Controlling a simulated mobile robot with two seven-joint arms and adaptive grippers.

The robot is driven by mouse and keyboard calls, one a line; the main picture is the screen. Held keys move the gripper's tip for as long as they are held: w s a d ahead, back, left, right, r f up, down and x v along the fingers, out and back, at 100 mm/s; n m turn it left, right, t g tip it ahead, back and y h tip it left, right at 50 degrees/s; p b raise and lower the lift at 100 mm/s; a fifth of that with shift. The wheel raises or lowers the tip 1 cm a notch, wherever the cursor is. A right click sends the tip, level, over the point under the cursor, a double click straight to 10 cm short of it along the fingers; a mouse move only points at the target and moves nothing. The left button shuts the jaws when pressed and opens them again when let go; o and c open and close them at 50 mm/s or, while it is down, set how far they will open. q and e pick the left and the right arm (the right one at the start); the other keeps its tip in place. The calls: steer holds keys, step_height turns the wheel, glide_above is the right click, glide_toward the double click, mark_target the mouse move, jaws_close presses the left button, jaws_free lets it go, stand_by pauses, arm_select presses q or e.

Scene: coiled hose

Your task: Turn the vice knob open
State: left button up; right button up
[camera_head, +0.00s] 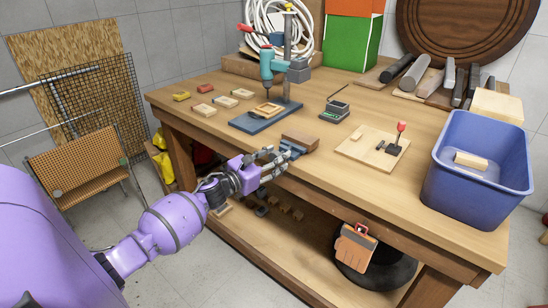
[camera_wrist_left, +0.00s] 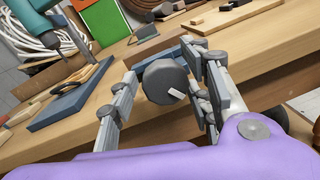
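The vice (camera_head: 292,147) is mounted at the front edge of the wooden workbench, with a brown wood block (camera_head: 300,139) at it. Its grey, round knob (camera_wrist_left: 165,82) faces the left wrist camera and carries a small white mark. In the head view the knob is mostly hidden by my left gripper (camera_head: 272,163). In the left wrist view my left gripper (camera_wrist_left: 162,95) is open, with fingers on both sides of the knob. A gap shows on the left; the right fingers are close, and I cannot tell whether they touch. My right gripper is not in view.
On the workbench (camera_head: 225,128) stand a drill press (camera_head: 268,66), a small scale (camera_head: 335,111), a light board (camera_head: 372,148) with a red-handled tool and a blue bin (camera_head: 478,170). A coiled hose (camera_head: 280,22) is at the back.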

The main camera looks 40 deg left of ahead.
arm_select(q)
steer(key=c, duration=0.8)
steer(key=shift+c, duration=0.7)
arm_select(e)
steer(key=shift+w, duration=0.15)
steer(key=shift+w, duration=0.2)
